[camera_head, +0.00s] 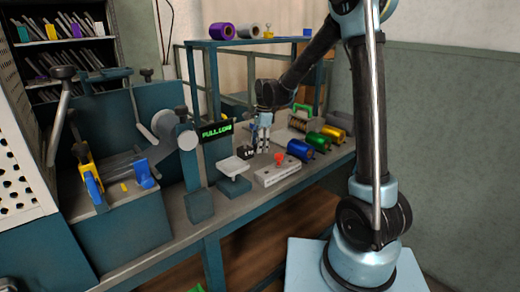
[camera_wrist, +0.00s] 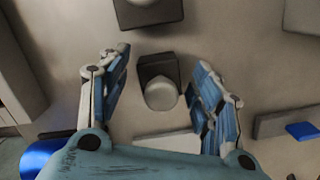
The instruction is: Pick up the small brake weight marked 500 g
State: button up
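My gripper (camera_head: 262,138) points down over the bench at its middle. In the wrist view my gripper (camera_wrist: 160,62) is open, with its two blue-padded fingers spread apart. Between them, with a gap on each side, is a small dark block with a pale round knob (camera_wrist: 160,96). It looks like a weight, but no 500 g marking can be read. A second dark block (camera_wrist: 148,12) is at the top edge of the wrist view, beyond the fingertips. In the head view small dark pieces (camera_head: 247,151) show beside the fingers, too small to tell apart.
A pale block with a red knob (camera_head: 277,172) and a stand with a white plate (camera_head: 233,166) are in front of my gripper. Blue (camera_head: 300,149), green and yellow foil rolls lie to the right. A green-lit display (camera_head: 216,131) stands to the left.

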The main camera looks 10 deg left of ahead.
grip_shut()
